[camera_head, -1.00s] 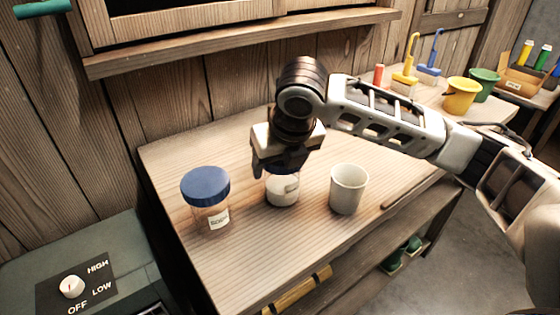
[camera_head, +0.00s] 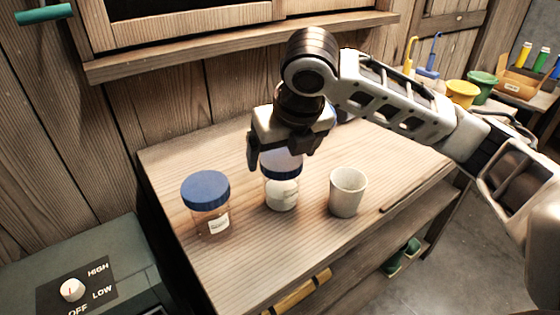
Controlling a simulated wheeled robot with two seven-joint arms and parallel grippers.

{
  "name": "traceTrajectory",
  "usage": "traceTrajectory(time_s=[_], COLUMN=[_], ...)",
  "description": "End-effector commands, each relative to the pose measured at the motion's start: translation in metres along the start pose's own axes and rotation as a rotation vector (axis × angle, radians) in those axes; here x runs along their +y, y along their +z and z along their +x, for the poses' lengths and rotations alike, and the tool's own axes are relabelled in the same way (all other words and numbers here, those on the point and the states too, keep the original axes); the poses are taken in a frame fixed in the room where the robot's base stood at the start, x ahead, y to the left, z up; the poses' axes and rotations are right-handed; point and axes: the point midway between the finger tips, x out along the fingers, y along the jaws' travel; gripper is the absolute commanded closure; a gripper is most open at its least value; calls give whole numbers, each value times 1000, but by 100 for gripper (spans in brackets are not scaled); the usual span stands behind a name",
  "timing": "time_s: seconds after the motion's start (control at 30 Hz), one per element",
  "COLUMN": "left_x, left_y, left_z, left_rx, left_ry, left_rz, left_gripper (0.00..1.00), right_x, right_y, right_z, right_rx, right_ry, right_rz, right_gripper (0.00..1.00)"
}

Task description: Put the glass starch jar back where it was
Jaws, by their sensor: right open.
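A glass jar of white contents with a blue lid and a pale label (camera_head: 281,194) stands upright on the wooden bench (camera_head: 255,270); I take it for the starch jar, though its label is too small to read. My right gripper (camera_head: 281,155) is open just above this jar, its fingers to either side of the lid top. It hides part of the lid, and I cannot tell whether it touches. A second blue-lidded jar (camera_head: 207,205) with a white label stands to the left. My left gripper is not in view.
A pale cup (camera_head: 347,192) stands close to the right of the starch jar. A yellow bucket (camera_head: 462,93) and a green bucket (camera_head: 482,84) stand at the far right. A control box with a knob (camera_head: 72,289) is at the lower left. The bench front is clear.

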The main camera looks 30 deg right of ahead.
Motion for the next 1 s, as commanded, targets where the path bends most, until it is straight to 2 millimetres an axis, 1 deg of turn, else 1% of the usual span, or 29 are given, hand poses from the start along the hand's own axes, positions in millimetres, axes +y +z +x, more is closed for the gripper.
traceTrajectory(time_s=[0.03,0.2,0.3,0.4,0.53,1.0], left_x=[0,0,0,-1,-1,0], left_y=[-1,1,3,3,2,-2], left_z=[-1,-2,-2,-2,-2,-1], left_rx=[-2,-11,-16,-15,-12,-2], left_ry=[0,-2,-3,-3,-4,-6], left_rz=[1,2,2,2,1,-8], left_gripper=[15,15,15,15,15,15], right_x=[0,0,0,0,0,0], right_y=[1,1,1,0,0,0], right_z=[-14,-47,-60,-68,-71,-70], right_rx=[-5,-3,-3,-1,0,1], right_ry=[1,0,1,1,-1,0], right_rz=[-2,-2,0,-1,-1,0], right_gripper=[10,10,10,10,10,10])
